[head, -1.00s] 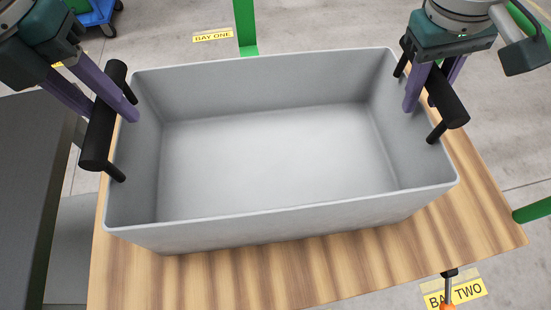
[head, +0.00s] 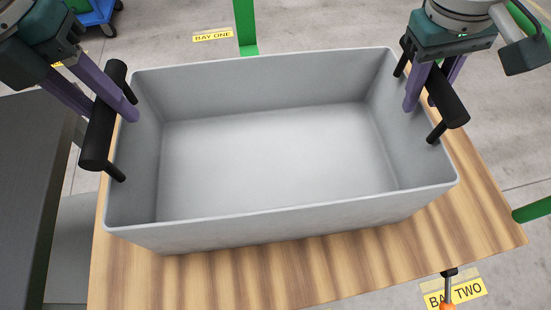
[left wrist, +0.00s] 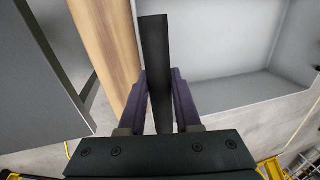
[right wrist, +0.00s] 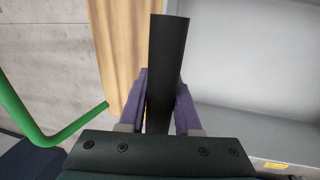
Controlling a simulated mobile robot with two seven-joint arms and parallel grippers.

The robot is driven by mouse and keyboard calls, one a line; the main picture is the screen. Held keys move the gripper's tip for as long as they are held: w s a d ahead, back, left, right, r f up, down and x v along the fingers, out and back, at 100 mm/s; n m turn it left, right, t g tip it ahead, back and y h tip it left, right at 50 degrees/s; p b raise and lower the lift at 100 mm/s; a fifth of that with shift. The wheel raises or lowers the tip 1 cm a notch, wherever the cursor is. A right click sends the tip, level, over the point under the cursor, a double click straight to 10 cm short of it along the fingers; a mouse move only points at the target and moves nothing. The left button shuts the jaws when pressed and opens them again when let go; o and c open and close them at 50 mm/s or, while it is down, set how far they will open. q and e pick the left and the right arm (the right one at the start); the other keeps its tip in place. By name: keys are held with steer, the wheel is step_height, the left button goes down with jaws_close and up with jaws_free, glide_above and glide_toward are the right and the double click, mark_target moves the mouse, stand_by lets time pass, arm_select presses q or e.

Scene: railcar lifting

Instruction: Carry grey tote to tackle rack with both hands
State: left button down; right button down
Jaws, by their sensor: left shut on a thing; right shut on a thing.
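The grey tote (head: 270,150) is an empty open box over a wooden tabletop (head: 240,280). It has a black bar handle at each end. My left gripper (head: 118,100) is shut on the left black handle (head: 97,135); in the left wrist view the purple fingers (left wrist: 160,95) lie on both sides of the bar. My right gripper (head: 425,90) is shut on the right black handle (head: 449,100); the right wrist view shows its fingers (right wrist: 160,95) around that bar. I cannot tell whether the tote's base touches the tabletop. I cannot make out the tackle rack.
A dark grey surface (head: 25,180) stands left of the wooden top. A green post (head: 245,28) rises behind the tote, and a green bar (head: 532,210) is at the right. A blue cart (head: 98,12) is at the back left. Floor labels read BAY ONE (head: 213,36) and BAY TWO (head: 456,292).

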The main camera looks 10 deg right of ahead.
arm_select(q)
steer(key=shift+r, duration=0.2)
arm_select(e)
steer(key=shift+r, duration=0.2)
